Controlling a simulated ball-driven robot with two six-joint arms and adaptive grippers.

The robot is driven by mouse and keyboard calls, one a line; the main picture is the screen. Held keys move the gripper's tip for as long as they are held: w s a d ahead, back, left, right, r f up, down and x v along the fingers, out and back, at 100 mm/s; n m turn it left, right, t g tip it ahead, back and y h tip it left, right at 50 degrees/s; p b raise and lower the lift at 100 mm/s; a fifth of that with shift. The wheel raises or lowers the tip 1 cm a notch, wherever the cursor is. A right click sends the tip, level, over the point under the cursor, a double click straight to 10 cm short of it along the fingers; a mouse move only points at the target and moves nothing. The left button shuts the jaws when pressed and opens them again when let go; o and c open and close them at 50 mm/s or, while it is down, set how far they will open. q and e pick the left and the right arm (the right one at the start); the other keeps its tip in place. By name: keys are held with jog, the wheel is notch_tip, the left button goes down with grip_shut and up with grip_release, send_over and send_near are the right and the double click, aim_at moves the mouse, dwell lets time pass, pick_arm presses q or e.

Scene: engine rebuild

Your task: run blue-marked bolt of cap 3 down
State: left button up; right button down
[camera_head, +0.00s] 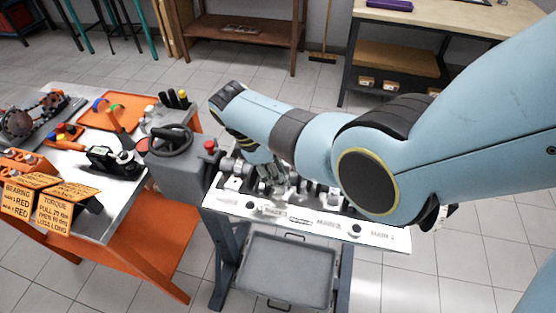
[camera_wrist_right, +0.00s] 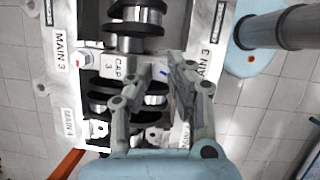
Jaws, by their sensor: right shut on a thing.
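The engine block (camera_head: 385,236) lies on a stand, its crankshaft (camera_wrist_right: 140,18) showing in the right wrist view. Cap 3 (camera_wrist_right: 122,66), a pale block with its name on it, spans the crankshaft. A small blue mark (camera_wrist_right: 163,72) shows on the cap's right side, between my right gripper's fingers. My right gripper (camera_wrist_right: 160,64) reaches down to that end of the cap and is shut on what looks like the blue-marked bolt; the bolt itself is mostly hidden. In the head view the right gripper (camera_head: 268,180) is at the block, partly behind my arm. My left gripper is not in view.
A dark grey stand head with a round wheel (camera_head: 171,140) and red knob (camera_head: 210,146) rises left of the block. An orange table (camera_head: 110,215) at left holds tools, an orange tray (camera_head: 145,103) and signs. A grey tray (camera_head: 285,270) sits below the block.

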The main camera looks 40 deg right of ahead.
jog(key=shift+w+r+m, duration=0.1)
jog(key=shift+w+m, duration=0.05)
jog(key=shift+m, duration=0.45)
jog(key=c, duration=1.3)
grip_release()
jog(key=shift+a, duration=0.1)
jog(key=shift+o, duration=0.2)
jog(key=v, duration=0.8)
jog(key=shift+w, duration=0.1)
